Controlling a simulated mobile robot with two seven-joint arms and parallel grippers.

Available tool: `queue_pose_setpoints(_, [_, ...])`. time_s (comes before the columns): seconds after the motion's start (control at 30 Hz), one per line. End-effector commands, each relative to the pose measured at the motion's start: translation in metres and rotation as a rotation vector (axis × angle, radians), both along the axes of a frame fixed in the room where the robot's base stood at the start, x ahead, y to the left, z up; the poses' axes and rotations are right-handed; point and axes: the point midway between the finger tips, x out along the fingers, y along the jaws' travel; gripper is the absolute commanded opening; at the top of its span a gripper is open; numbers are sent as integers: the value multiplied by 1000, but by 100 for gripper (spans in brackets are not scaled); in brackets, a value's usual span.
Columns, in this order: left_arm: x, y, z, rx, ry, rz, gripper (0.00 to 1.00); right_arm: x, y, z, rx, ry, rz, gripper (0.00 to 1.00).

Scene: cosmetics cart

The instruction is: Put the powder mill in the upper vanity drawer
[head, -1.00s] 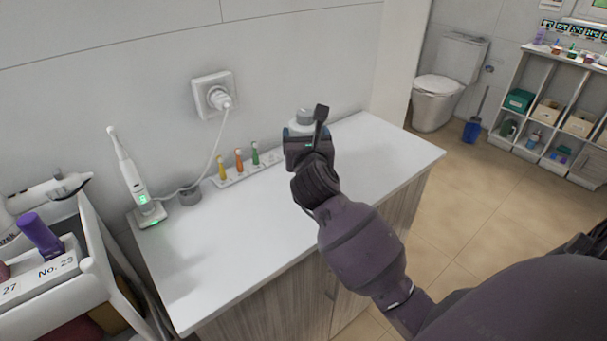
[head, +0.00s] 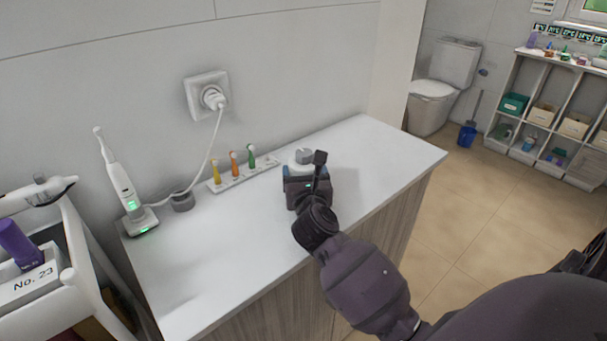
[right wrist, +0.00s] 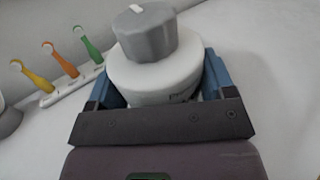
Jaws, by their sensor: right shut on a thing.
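The powder mill (right wrist: 152,70) is a white round jar with a grey ridged knob on top. It sits upright between the blue fingers of my right gripper (right wrist: 158,85), which is shut on it. In the head view the mill (head: 302,157) shows just past my right gripper (head: 304,176), over the white vanity top (head: 220,240). Whether its base touches the top is hidden. The upper vanity drawer cannot be made out; only the wood-grain front (head: 270,315) below the top shows. My left gripper is not in view.
An electric toothbrush on its charger (head: 122,190), a grey cup-like piece (head: 182,201) and a rack of coloured brush heads (head: 243,172) stand along the wall. A white cart (head: 75,255) is at the left. The front and right of the vanity top are clear.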

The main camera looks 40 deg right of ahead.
Motion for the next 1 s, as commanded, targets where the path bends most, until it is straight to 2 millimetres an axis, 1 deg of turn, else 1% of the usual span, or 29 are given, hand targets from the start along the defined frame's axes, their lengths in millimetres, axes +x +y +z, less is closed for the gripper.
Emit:
queue_pose_setpoints(0.07, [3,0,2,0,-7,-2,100,0,0,2,-1,-3,0,42])
queue_pose_setpoints(0.23, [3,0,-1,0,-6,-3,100,0,0,-3,0,-1,0,42])
queue_pose_setpoints(0.27, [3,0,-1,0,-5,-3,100,0,0,-3,0,0,-1,79])
queue_pose_setpoints(0.4, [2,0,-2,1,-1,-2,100,0,0,-3,0,0,-1,100])
queue_pose_setpoints(0.6, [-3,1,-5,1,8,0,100,0,0,-2,0,0,0,100])
queue_pose_setpoints(0.73, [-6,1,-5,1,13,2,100,-1,1,2,0,-1,0,100])
queue_pose_setpoints(0.87, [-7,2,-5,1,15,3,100,-15,9,0,1,0,0,100])
queue_pose_setpoints(1.0, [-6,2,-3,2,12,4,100,-39,21,0,3,1,0,100])
